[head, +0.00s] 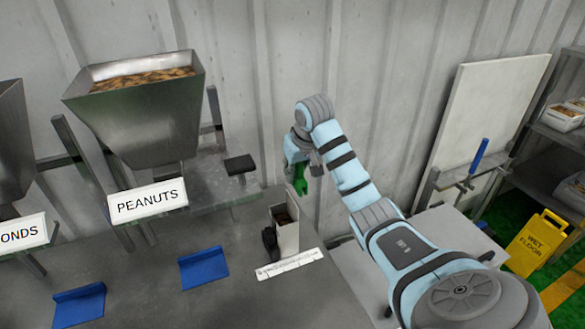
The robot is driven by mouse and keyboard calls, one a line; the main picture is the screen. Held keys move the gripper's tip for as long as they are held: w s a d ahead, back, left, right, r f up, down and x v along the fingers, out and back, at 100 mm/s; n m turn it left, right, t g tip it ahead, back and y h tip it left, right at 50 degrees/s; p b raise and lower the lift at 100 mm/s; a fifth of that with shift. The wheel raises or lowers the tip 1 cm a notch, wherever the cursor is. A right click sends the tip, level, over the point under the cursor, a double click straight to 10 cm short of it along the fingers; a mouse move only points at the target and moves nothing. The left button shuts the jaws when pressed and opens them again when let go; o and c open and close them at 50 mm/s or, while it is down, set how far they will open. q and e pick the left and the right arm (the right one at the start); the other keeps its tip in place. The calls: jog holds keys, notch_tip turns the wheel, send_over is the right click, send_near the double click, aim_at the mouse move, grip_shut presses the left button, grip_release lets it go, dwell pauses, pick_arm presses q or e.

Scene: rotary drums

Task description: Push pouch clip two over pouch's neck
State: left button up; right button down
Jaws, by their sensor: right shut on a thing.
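An upright pale pouch (285,233) with an open top and dark contents stands near the right end of the grey worktop. My right gripper (302,172) is above and behind the pouch, apart from it. It is shut on a small green piece, which I take to be pouch clip two (300,182). The fingertips are small and partly hidden by the wrist. A black object (269,241) stands against the pouch's left side; I cannot tell what it is. My left gripper is out of view.
The peanut hopper (140,120) stands at the left, with a black knob-like part (240,165) to its right. Blue plates (204,267) and a white ruler-like strip (290,263) lie on the worktop (235,300). A corrugated wall is close behind my gripper. A yellow wet-floor sign (537,245) stands right.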

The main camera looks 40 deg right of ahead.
aim_at(290, 196)
jog(key=shift+w+f, duration=0.1)
jog(key=shift+f, duration=0.2)
jog(key=x, duration=0.5)
jog(key=shift+w+a+r, duration=0.15)
jog(key=shift+w+a, duration=0.2)
jog(key=shift+a, duration=0.05)
jog(key=shift+s+f, duration=0.3)
jog(key=shift+s, duration=0.2)
jog(key=shift+f, duration=0.3)
jog(key=shift+w+f, duration=0.15)
jog(key=shift+f, duration=0.55)
jog(key=shift+w+f, duration=0.15)
jog(key=shift+f, duration=0.4)
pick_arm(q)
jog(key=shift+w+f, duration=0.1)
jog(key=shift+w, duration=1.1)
